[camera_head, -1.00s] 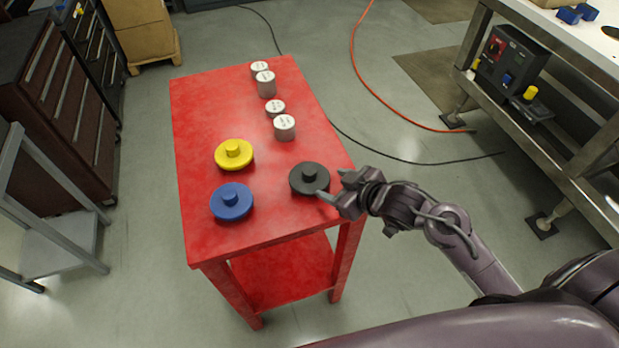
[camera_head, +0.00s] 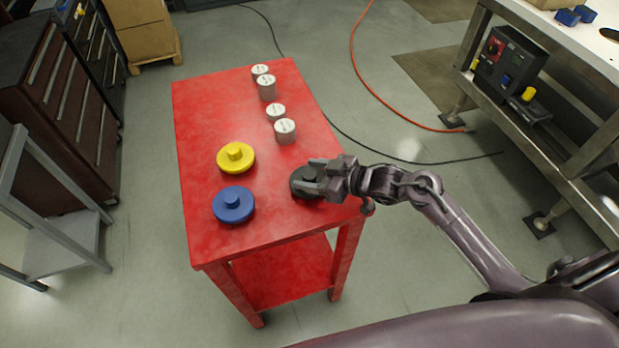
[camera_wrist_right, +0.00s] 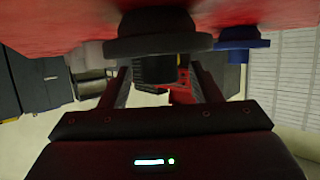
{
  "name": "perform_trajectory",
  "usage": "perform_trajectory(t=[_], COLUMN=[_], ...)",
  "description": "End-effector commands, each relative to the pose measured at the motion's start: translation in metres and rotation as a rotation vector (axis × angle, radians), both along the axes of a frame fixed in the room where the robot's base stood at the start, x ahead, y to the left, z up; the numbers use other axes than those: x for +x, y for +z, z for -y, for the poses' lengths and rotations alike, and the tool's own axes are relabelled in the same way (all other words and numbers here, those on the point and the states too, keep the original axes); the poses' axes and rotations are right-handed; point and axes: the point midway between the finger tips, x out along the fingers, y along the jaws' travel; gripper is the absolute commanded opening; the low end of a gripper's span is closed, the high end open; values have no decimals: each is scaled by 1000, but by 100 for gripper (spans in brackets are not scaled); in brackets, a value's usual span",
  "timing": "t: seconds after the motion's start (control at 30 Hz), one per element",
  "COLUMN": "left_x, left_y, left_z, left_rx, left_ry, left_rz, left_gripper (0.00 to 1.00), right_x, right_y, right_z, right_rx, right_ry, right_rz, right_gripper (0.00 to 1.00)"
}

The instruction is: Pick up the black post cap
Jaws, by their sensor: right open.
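The black post cap (camera_head: 297,187), a round disc with a short post, lies near the right front edge of the red table (camera_head: 210,235). My right gripper (camera_head: 312,179) is over it and hides much of it in the head view. In the right wrist view, the cap (camera_wrist_right: 158,46) appears upside down with its post between the two open fingers of the gripper (camera_wrist_right: 163,85). I cannot tell whether the fingers touch the post. My left gripper is out of view.
A blue cap (camera_head: 233,205) and a yellow cap (camera_head: 236,157) lie left of the black one. Several grey cylinders with white tops (camera_head: 285,131) stand along the right rear of the table. A metal workbench (camera_head: 550,60) stands at the right.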

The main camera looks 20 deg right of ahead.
Motion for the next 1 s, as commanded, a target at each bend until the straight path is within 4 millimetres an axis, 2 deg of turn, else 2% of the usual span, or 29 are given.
perform_trajectory(t=[0.3, 0.7, 1.0], left_x=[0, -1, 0], left_y=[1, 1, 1], left_z=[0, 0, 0], left_rx=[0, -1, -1], left_ry=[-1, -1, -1], left_rz=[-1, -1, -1], left_gripper=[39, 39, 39], right_x=[4, 4, 4], right_y=[-3, -3, 0], right_z=[-4, -4, -4], right_rx=[-1, -1, -1], right_ry=[0, 0, 0], right_rz=[0, 0, 4], right_gripper=[56, 4, 4])
